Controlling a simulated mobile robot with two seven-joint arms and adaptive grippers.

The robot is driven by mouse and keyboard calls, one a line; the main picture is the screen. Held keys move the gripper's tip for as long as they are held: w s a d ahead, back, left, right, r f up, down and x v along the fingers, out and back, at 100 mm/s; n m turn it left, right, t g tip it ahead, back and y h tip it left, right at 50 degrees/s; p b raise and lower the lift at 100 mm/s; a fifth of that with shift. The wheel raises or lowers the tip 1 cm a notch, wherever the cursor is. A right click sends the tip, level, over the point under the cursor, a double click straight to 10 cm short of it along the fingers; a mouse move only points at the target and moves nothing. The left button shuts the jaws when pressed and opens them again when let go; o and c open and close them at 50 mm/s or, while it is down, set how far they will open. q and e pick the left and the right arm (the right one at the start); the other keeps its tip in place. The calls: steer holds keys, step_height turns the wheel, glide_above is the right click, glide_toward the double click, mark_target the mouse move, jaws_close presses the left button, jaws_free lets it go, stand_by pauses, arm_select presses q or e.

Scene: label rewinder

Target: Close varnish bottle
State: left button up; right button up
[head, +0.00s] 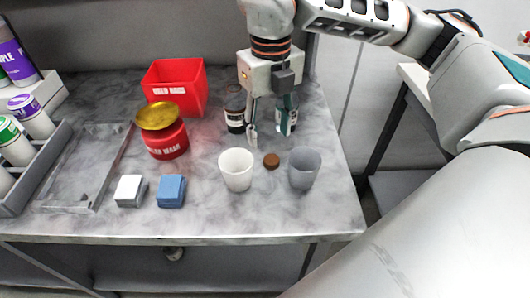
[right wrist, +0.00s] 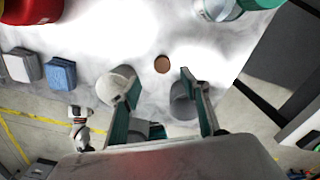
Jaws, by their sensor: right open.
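A small round brown cap (head: 271,160) lies flat on the grey marbled table between two cups; it also shows in the right wrist view (right wrist: 162,64). A dark bottle with a white label (head: 235,118) stands behind it to the left. A second, clearer bottle (head: 281,112) with a label stands to the right, partly hidden by my gripper; which bottle holds varnish I cannot tell. My right gripper (head: 271,132) is open and empty, pointing down above the table; its fingers (right wrist: 159,82) show spread in the right wrist view. My left gripper is in neither view.
A white cup (head: 236,170) and a grey cup (head: 304,169) flank the cap closely. A red bin (head: 176,86), a red jar (head: 166,142) with a gold top, and white (head: 130,190) and blue blocks (head: 171,191) stand left. The table's front right is clear.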

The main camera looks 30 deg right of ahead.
mark_target(272, 160)
steer(key=shift+s, duration=0.15)
steer(key=shift+f, duration=1.3)
steer(key=shift+s+d+f+b, duration=0.1)
steer(key=shift+f+b, duration=0.1)
steer(key=shift+f, duration=1.1)
steer(key=shift+s+d+f+b, duration=0.1)
steer(key=shift+f+b, duration=0.05)
steer(key=shift+f, duration=1.15)
steer(key=c, duration=0.8)
